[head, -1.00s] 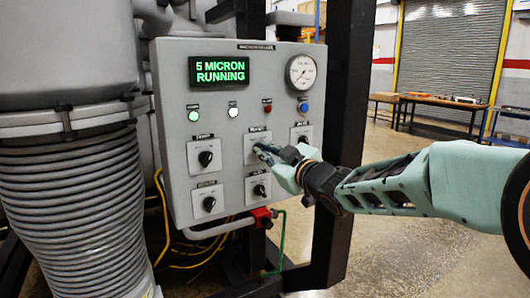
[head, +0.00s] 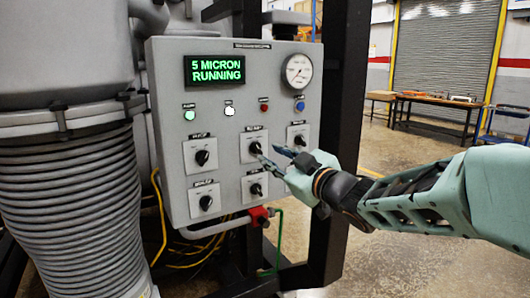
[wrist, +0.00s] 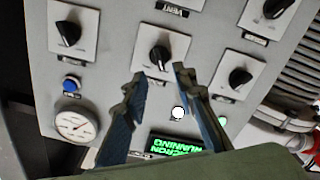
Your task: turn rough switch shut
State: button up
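The grey control panel (head: 172,110) carries several black rotary switches on pale square plates. The top-middle switch (head: 255,148) is the one in front of my gripper (head: 269,154); its label is too blurred to read surely as rough. In the wrist view, this switch (wrist: 158,57) sits just beyond and between the two fingertips, its pointer nearly along the picture's vertical. My gripper (wrist: 159,70) is open and empty, with its fingers spread. The fingertips appear apart from the knob.
The display (head: 215,70) reads "5 MICRON RUNNING". A gauge (head: 298,70) and small round lights sit above the switches. The vent label (wrist: 172,9) shows near the wrist view's top. A red valve (head: 259,216) and pipe lie below; a black post (head: 345,80) stands right.

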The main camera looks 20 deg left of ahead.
jog(key=v, duration=0.6)
